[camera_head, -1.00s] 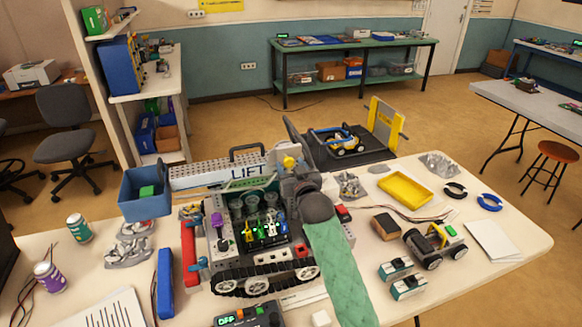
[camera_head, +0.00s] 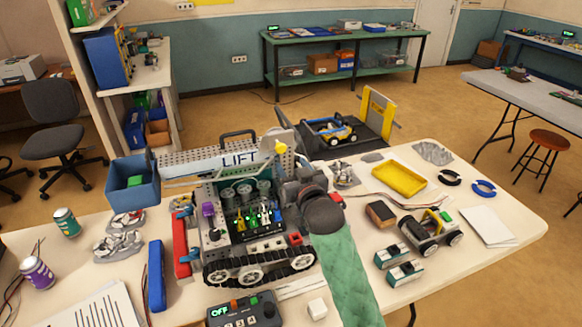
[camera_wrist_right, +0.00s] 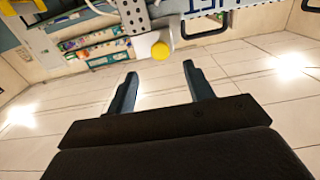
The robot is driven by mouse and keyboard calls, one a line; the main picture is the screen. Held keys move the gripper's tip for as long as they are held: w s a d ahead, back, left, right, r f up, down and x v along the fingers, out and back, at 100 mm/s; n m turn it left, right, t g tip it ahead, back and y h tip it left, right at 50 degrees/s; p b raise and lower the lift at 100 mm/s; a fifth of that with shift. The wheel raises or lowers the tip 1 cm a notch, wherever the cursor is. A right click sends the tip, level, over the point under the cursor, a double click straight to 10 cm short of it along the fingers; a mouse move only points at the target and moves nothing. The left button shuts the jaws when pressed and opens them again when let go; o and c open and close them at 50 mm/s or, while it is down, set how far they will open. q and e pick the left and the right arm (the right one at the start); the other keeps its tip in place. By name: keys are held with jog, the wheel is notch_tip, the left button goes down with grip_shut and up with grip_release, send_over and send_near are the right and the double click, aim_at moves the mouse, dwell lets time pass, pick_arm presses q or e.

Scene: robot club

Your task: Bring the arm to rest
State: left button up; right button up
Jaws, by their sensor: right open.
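My right arm, in a green sleeve (camera_head: 345,275), reaches up from the bottom of the head view over the table. Its dark gripper (camera_head: 292,178) is at the right side of the tracked robot with the LIFT beam (camera_head: 240,160), a little in front of the yellow knob (camera_head: 280,149). In the right wrist view the gripper (camera_wrist_right: 159,78) is open, with nothing between its fingers. The yellow knob (camera_wrist_right: 160,50) shows beyond the fingertips, apart from them. The head view partly hides the fingers behind the wrist. My left gripper is not in view.
A blue bin (camera_head: 134,190) stands at the left of the tracked robot (camera_head: 262,268). A controller reading OFF (camera_head: 244,312) lies in front. To the right are a small wheeled robot (camera_head: 430,230), teal blocks (camera_head: 398,262) and a yellow tray (camera_head: 399,179).

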jog(key=shift+f, duration=0.1)
